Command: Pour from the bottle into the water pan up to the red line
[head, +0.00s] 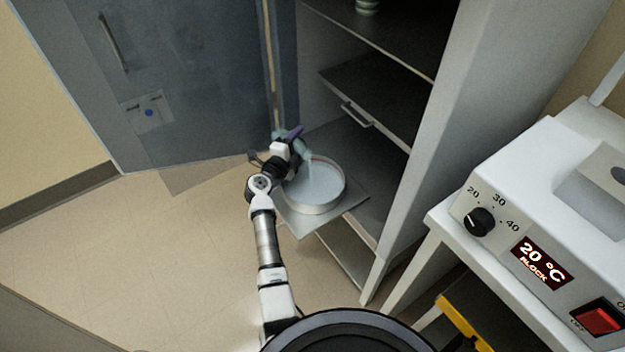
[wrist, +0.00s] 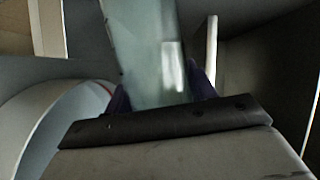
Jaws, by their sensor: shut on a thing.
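The water pan (head: 342,190) is a round, pale pan on a pulled-out shelf, with light blue liquid in it. The wrist view shows its curved wall (wrist: 42,112) at the left, with a short piece of red line (wrist: 106,89) near the top. My gripper (head: 290,141) has purple fingers and is at the pan's back left edge. It is shut on the bottle (wrist: 150,45), a translucent pale blue-green one. In the head view the bottle (head: 304,151) is tilted, its lower part over the pan. I cannot clearly tell bottle from any stream there, nor the level against the line.
The shelf (head: 352,214) under the pan sticks out of an open grey cabinet (head: 440,120). The cabinet door (head: 200,80) stands open at the left. A white heater unit (head: 560,190) reading 20 °C stands at the right. The floor (head: 130,250) at the left is clear.

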